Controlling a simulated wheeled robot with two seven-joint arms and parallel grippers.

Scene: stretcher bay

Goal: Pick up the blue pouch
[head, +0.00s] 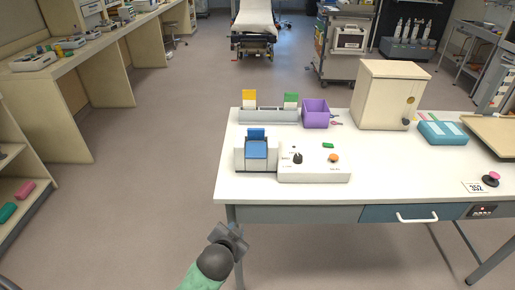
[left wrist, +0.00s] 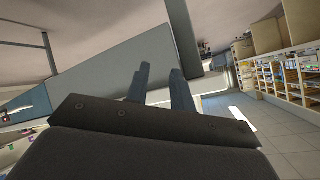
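I cannot single out a blue pouch for certain. A blue item (head: 256,147) sits in a white cradle-like device (head: 240,160) at the table's left side. My left gripper (head: 232,236) is low in front of the table's left front corner, apart from both blue items. In the left wrist view its two fingers (left wrist: 160,85) stand apart with nothing seen between them. My right gripper is in no view.
The white table (head: 400,165) also holds a white control box (head: 315,172), a purple bin (head: 316,114), a beige cabinet (head: 388,95) and a card rack (head: 268,115). A blue drawer (head: 410,213) is under the top. Shelves (head: 12,185) with pink and teal items stand at left. The floor between is clear.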

